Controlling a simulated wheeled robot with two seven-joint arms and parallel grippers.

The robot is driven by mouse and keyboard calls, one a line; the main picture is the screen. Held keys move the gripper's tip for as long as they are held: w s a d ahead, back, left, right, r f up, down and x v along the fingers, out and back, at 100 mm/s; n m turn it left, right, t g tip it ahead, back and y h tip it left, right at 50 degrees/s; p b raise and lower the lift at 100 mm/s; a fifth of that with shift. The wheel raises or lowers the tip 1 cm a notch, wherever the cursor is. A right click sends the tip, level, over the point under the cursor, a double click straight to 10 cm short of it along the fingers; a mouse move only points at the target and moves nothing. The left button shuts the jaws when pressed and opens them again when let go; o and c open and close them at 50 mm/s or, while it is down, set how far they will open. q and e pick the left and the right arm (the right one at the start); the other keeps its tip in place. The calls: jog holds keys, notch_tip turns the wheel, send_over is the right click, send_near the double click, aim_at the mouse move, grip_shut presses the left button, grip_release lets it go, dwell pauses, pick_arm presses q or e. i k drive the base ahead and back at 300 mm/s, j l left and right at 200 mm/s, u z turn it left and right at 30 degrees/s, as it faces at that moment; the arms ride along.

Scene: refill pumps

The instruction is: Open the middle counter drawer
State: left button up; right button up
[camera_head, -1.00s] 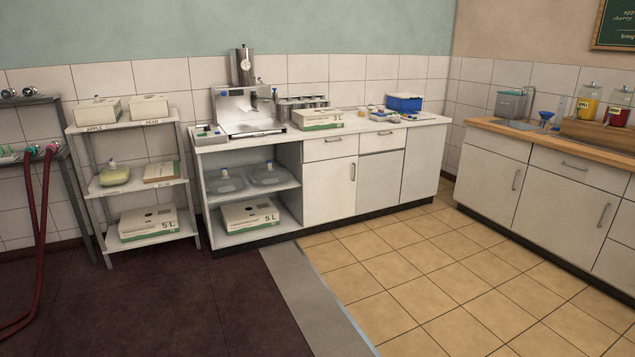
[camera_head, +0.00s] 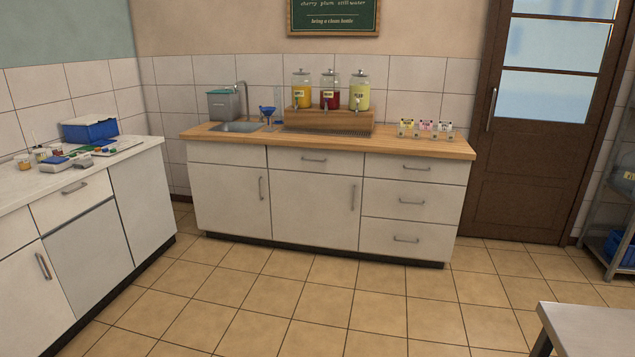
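The counter with the wooden top (camera_head: 425,149) stands against the back wall, a few steps away. Its centre column has a wide drawer (camera_head: 290,159) with a bar handle (camera_head: 314,160) above a cupboard door (camera_head: 312,212). Its right column is a stack of three drawers: an upper drawer (camera_head: 390,168), a middle drawer (camera_head: 385,203) with a bar handle (camera_head: 411,203), and a lower drawer (camera_head: 380,239). All these drawers are shut and flush with the front. Neither of my grippers is in view.
Juice dispensers (camera_head: 329,91) stand on the wooden top, right of a sink (camera_head: 238,127). A white counter (camera_head: 105,200) is at the left. A metal table (camera_head: 590,325) is at lower right. The tiled floor (camera_head: 300,290) between is clear.

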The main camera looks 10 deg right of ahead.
aim_at(439, 204)
jog(key=i+l+z, duration=0.35)
jog(key=i, duration=0.7)
jog(key=i+j+z, duration=0.15)
jog(key=i+z, duration=0.25)
jog(key=i, duration=0.65)
